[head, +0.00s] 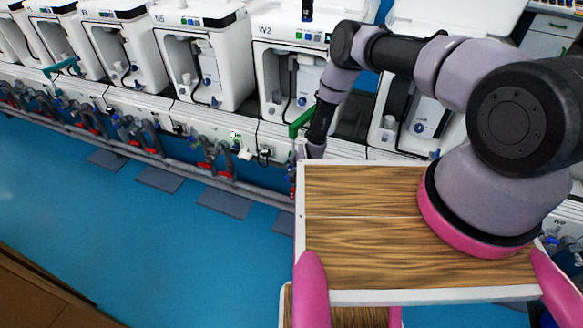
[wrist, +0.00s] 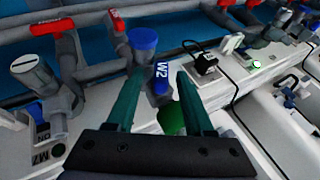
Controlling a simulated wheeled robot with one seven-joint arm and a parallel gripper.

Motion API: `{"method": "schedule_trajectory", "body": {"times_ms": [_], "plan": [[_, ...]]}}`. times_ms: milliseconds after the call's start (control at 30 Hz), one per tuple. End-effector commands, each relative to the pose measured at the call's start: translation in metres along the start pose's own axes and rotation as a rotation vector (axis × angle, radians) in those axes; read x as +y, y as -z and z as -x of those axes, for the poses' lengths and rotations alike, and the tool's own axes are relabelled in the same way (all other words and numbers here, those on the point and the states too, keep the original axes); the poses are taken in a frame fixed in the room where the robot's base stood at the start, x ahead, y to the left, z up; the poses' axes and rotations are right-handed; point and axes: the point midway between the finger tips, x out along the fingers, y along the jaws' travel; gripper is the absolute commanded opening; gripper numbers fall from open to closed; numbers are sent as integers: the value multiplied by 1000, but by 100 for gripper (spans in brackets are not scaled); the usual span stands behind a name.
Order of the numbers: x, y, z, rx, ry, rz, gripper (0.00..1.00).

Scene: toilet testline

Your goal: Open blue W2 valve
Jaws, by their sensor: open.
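The blue W2 valve handle (wrist: 161,80), with white "W2" lettering, shows in the wrist view between the tips of my gripper (wrist: 160,73). The two dark green fingers are open and spread on either side of it. I cannot tell how near in depth they are, and no grip on it shows. A blue round cap (wrist: 143,39) tops a grey pipe fitting just beyond the handle. In the head view my arm reaches down in front of the machine marked W2 (head: 265,30); the blue handle cannot be made out there.
A green part (wrist: 172,118) lies low between the fingers. Red handles (wrist: 52,27) on grey pipes stand to the left. A black plug (wrist: 205,64) sits on the white ledge at right. A wooden-topped cart (head: 350,240) is under my arm; blue floor (head: 120,240) lies open left.

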Motion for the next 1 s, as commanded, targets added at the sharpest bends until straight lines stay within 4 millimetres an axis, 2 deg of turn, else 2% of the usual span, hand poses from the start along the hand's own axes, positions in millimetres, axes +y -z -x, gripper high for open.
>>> {"method": "schedule_trajectory", "body": {"times_ms": [333,367,400,467,500,1000], "plan": [[0,0,-5,0,0,0,52],[0,0,-5,0,0,0,45],[0,0,-5,0,0,0,30],[0,0,-5,0,0,0,7],[0,0,-5,0,0,0,0],[-4,-1,-5,-1,-81,39,0]]}}
